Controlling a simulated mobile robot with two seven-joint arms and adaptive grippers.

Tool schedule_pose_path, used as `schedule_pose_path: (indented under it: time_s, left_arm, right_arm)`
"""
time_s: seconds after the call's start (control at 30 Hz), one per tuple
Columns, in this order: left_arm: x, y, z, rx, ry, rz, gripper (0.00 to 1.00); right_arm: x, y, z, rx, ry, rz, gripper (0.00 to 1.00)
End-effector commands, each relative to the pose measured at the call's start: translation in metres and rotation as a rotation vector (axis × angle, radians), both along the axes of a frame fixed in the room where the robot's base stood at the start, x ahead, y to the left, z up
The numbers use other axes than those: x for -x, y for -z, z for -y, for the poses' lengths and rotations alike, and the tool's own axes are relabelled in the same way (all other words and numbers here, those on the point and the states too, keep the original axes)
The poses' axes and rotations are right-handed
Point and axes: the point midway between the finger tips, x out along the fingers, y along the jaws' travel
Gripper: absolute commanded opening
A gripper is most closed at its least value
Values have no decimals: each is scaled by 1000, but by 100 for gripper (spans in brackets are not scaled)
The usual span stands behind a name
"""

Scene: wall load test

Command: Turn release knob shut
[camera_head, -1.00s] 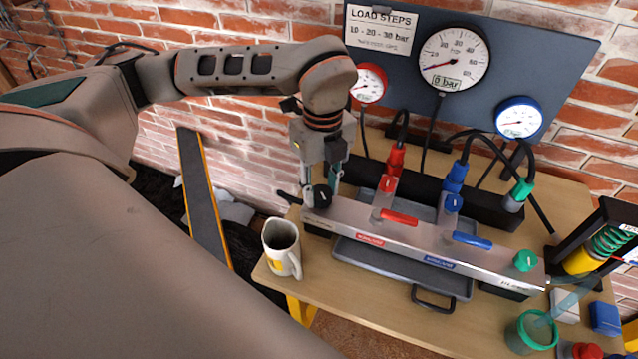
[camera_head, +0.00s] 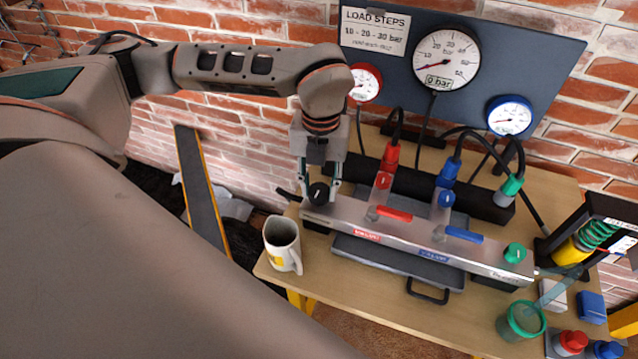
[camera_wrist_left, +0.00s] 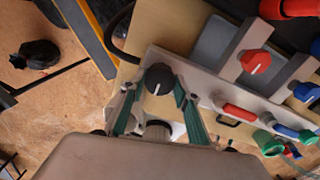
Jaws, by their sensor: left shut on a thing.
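A long silver manifold bar (camera_head: 350,217) lies on the bench with coloured knobs and levers. A black knob (camera_head: 318,193) with a white pointer mark sits at its left end. My left gripper (camera_head: 319,196) comes down from above and is shut on this black knob, one finger on each side. In the left wrist view the black knob (camera_wrist_left: 158,79) shows between the two green-grey fingers. A green knob (camera_head: 515,253) sits at the bar's right end. The small labels are too blurred to read surely. My right gripper is not in view.
A white mug (camera_head: 282,243) stands left of the bar at the bench edge. Red (camera_head: 394,213) and blue (camera_head: 464,234) levers and hoses stand to the right. The gauge panel (camera_head: 400,62) is behind; its large gauge shows 0 bar. A green cup (camera_head: 522,321) stands front right.

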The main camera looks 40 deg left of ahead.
Motion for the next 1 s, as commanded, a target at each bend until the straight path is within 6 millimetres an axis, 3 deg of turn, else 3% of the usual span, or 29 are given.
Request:
schedule_pose_path:
  time_s: [0.63,0.67,0.7,1.0]
  left_arm:
    - [0,-1,0,0,48,2,10]
    - [0,-1,0,0,48,2,39]
    - [0,-1,0,0,48,2,48]
    - [0,0,0,0,46,0,48]
  right_arm:
    - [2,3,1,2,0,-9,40]
    - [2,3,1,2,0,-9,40]
    - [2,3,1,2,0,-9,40]
    - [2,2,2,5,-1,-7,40]
